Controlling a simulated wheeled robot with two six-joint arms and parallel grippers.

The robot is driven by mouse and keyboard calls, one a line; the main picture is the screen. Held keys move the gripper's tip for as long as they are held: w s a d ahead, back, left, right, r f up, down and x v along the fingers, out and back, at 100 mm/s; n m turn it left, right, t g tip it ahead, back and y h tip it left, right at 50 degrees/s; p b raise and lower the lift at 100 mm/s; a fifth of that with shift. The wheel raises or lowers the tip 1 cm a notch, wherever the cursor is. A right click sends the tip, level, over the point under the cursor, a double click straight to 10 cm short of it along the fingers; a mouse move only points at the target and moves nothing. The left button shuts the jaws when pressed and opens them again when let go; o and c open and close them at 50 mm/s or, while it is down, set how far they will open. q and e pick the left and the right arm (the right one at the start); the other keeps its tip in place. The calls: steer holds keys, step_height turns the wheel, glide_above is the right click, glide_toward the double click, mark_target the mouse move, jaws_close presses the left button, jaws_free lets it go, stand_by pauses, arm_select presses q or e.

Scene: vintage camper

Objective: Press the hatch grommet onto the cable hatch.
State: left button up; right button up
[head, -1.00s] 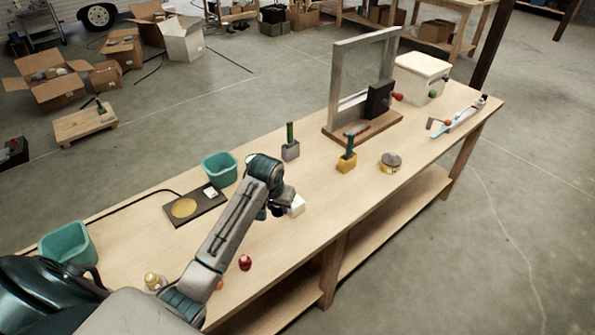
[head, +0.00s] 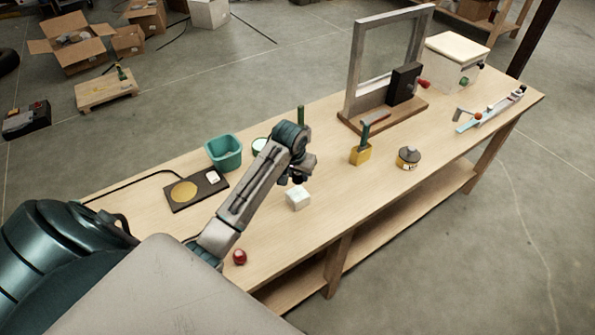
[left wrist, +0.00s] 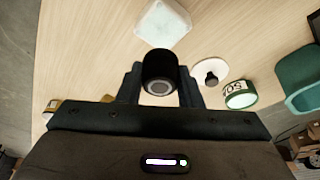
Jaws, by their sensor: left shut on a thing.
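My left gripper (left wrist: 160,88) is shut on a short black cylinder with a grey ring on its end (left wrist: 158,85), which looks like the hatch grommet. In the head view the left gripper (head: 297,176) hangs above the bench, just beyond a white block (head: 297,198); the arm hides what it holds. The white block also shows in the left wrist view (left wrist: 164,22). A white disc with a dark centre (left wrist: 208,72) lies beside the grommet in that view, apart from it. I cannot tell for sure which thing is the cable hatch. My right gripper is not in view.
A teal bin (head: 224,153), a green-and-white tin (left wrist: 240,95) and a dark plate with a yellow disc (head: 196,188) stand nearby. A red ball (head: 239,257) lies near the front edge. A window frame (head: 355,75) stands further right. The bench front centre is clear.

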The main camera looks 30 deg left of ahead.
mark_target(297, 180)
arm_select(q)
steer(key=shift+f, duration=1.25)
steer(key=shift+s+f, duration=0.15)
steer(key=shift+f, duration=1.05)
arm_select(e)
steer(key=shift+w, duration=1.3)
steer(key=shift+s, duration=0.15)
arm_select(q)
steer(key=shift+f, duration=0.6)
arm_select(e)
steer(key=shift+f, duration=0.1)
arm_select(q)
steer(key=o, duration=1)
